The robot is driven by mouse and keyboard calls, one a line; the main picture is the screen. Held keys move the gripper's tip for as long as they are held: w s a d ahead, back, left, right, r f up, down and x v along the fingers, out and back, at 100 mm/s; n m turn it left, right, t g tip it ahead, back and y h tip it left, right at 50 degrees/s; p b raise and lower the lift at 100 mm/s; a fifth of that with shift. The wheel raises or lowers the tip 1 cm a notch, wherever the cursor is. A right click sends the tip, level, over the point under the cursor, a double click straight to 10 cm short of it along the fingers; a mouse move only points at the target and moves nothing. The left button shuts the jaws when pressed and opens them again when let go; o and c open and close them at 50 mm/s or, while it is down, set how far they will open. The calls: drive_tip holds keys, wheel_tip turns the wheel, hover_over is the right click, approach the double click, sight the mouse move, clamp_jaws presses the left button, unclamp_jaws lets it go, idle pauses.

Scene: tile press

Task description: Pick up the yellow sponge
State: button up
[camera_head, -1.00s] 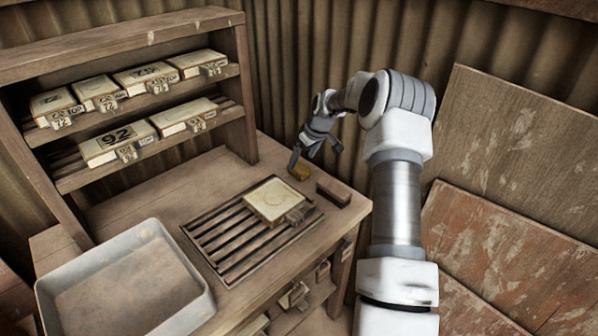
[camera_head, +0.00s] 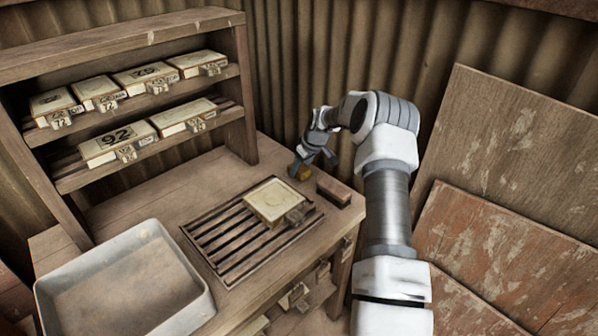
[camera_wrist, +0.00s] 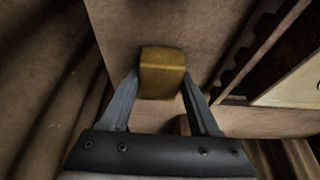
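The yellow sponge (camera_wrist: 162,72) lies on the wooden bench top at the back right corner, and it shows small in the head view (camera_head: 304,173). My gripper (camera_wrist: 160,82) is open, with one finger on each side of the sponge's near part in the wrist view. I cannot tell whether either finger touches it. In the head view my gripper (camera_head: 302,166) is low over the sponge and partly covers it.
A brown block (camera_head: 334,192) lies just right of the sponge. A slatted rack (camera_head: 225,240) with a pale tile mould (camera_head: 272,203) is nearby. A grey tray (camera_head: 190,309) stands front left, a shelf (camera_head: 238,70) behind it. Corrugated wall (camera_head: 290,60) is close behind the gripper.

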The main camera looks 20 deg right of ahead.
sight(300, 168)
drive_tip(key=c, duration=0.7)
drive_tip(key=shift+r, duration=0.55)
wheel_tip(300, 168, up, 3)
drive_tip(key=shift+f, duration=0.1)
drive_tip(key=s+d+r, duration=0.4)
drive_tip(key=s+d, duration=0.1)
drive_tip(key=s+d+r, duration=0.3)
drive_tip(key=shift+d+r, duration=0.1)
drive_tip(key=shift+d, duration=0.15)
